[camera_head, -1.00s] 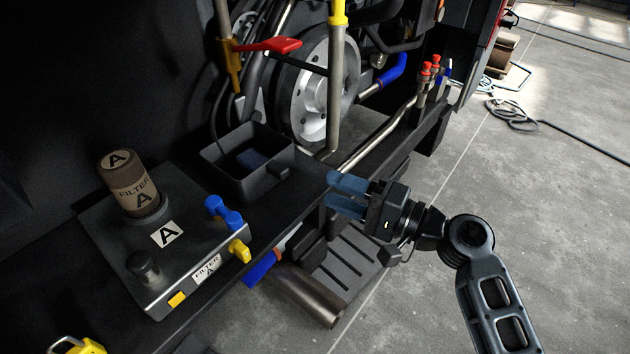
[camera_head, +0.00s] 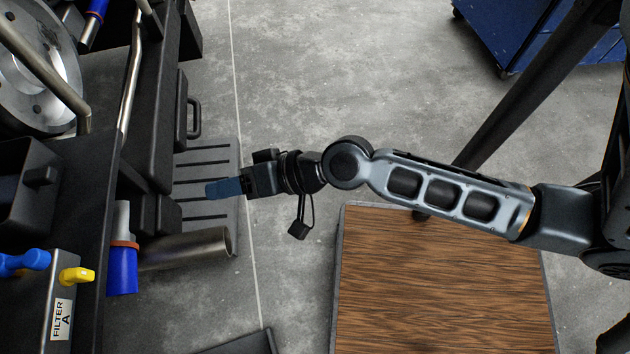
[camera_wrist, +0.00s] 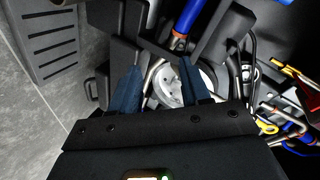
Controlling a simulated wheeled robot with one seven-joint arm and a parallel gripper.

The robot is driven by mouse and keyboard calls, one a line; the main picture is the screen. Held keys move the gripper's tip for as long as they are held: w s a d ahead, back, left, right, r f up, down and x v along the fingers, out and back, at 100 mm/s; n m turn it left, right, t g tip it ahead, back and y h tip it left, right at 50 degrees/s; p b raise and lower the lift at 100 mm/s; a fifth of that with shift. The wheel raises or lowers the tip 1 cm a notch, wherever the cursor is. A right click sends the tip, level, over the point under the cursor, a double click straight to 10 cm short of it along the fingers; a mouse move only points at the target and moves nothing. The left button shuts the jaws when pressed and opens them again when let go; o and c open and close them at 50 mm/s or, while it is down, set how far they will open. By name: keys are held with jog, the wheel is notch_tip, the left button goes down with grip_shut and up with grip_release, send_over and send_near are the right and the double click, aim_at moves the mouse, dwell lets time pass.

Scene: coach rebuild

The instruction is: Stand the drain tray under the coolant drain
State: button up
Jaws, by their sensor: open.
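A black open-topped box, which looks like the drain tray (camera_head: 22,205), stands on the dark ledge at the left edge of the head view. Only its near part with a stubby grip shows; its inside is mostly cut off. My gripper (camera_head: 210,190) is to its right, beyond the ledge, pointing left with blue fingers apart and nothing between them. In the wrist view the two fingers (camera_wrist: 160,85) are spread, with the silver disc behind them. A red lever (camera_wrist: 295,75), perhaps the drain valve's, shows at the right of the wrist view. The drain outlet is not clear.
A blue-and-orange fitting (camera_head: 122,265) and yellow tap (camera_head: 77,275) are nearby. A wood-topped table (camera_head: 440,285) stands at lower right.

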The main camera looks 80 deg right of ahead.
jog(key=s+a+r+n, duration=0.2)
jog(key=s+r+n, duration=0.3)
jog(key=s, duration=0.3)
jog(key=s+a+r+n+t+h, duration=0.1)
jog(key=s+a+r+n, duration=0.1)
jog(key=s+r+n, duration=0.3)
jog(key=s+r, duration=0.1)
jog(key=s, duration=0.3)
jog(key=shift+h, duration=0.3)
